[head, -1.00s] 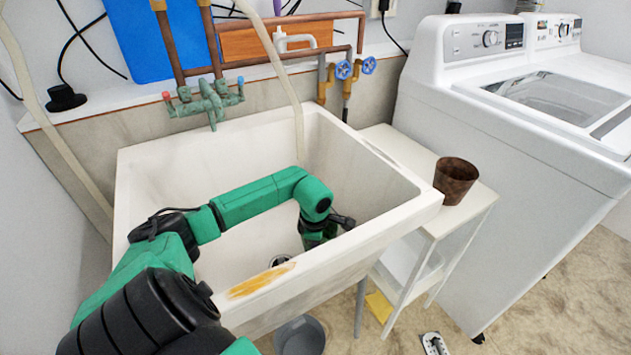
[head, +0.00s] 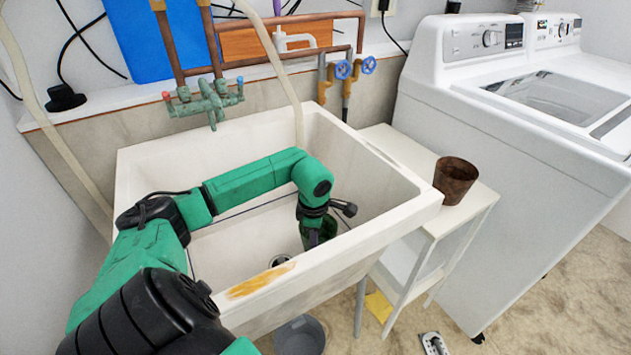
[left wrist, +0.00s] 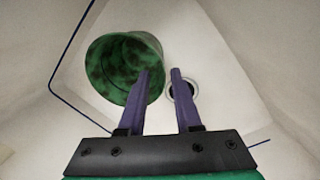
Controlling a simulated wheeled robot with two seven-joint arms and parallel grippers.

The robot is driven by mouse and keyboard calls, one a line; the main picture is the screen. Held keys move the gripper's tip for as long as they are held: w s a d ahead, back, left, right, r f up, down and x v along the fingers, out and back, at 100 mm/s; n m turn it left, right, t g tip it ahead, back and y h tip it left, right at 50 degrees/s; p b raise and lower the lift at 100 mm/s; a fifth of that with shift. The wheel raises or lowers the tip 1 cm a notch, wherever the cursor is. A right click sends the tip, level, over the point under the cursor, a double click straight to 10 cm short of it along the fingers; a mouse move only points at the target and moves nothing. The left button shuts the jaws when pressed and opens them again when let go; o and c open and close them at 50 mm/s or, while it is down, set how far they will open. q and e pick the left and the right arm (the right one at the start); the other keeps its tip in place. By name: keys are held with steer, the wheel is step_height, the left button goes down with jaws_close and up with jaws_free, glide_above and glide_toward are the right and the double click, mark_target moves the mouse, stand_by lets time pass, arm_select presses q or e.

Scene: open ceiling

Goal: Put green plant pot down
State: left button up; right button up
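The green plant pot (head: 328,230) is low in the white sink, mostly hidden behind my left wrist in the head view. The left wrist view shows its mottled green inside and round rim (left wrist: 112,62). My left gripper (left wrist: 160,72) has its two purple fingers apart. The left finger overlaps the pot's opening and the right finger is outside, with the pot's right wall between them. A visible gap remains between the fingers. In the head view the left gripper (head: 313,238) points down into the sink. I cannot tell whether the pot's base touches the sink floor. My right gripper is not in view.
The sink (head: 150,165) has high walls around the left gripper. A drain (left wrist: 183,90) lies beside the pot. A brown pot (head: 456,181) stands on a white side table (head: 425,165) to the right, before a washing machine (head: 470,110).

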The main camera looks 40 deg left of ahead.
arm_select(q)
step_height(320, 180, up, 7)
steer(key=shift+s+d, duration=0.25)
steer(key=shift+s, duration=0.1)
steer(key=shift+f, duration=0.15)
